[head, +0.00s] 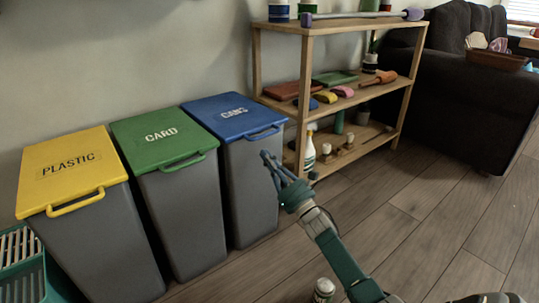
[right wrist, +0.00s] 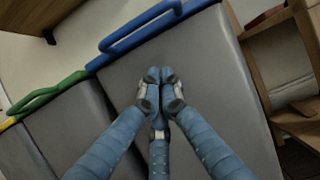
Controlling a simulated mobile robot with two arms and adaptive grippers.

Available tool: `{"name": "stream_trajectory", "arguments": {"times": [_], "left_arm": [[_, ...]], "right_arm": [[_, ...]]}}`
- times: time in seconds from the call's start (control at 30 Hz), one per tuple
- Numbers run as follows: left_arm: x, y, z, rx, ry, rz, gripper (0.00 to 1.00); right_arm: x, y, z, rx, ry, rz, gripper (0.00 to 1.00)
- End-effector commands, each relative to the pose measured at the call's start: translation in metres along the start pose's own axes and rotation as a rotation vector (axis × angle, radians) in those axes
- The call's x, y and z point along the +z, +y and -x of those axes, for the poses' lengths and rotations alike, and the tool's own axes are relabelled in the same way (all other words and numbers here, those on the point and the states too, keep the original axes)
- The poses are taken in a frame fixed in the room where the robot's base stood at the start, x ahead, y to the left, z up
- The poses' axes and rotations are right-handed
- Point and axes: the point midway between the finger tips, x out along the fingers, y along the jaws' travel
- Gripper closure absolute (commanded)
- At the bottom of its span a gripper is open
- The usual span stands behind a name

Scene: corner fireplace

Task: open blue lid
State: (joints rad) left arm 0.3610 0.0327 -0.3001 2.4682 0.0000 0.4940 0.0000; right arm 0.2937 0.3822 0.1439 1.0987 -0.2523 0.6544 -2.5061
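In the right wrist view the blue handle (right wrist: 138,28) runs slanted across the top, above the fingertips. My right gripper (head: 268,160) is in front of that bin, a little below the handle and apart from it. In the right wrist view its blue fingertips (right wrist: 160,76) are together with nothing between them. My left gripper is not in view.
A wooden shelf (head: 335,101) with bottles and brushes stands right of the blue-lidded bin. A small bottle (head: 323,290) is near my arm. The wooden floor (head: 420,215) at right is clear.

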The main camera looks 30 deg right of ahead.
Motion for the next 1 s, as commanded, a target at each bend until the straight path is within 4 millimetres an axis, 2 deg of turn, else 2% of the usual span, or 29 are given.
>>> {"name": "stream_trajectory", "arguments": {"times": [0.1,0.27,0.9,1.0], "left_arm": [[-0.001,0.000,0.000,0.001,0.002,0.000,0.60],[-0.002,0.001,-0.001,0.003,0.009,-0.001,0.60],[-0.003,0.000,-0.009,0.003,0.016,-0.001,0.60],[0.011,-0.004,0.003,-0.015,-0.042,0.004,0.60]], "right_arm": [[0.018,0.000,-0.002,0.003,0.000,0.003,1.00],[0.033,0.000,-0.006,0.001,0.000,0.001,1.00],[0.044,0.000,-0.010,0.000,0.016,-0.001,1.00],[0.051,0.000,-0.013,0.001,0.038,0.001,1.00]]}}
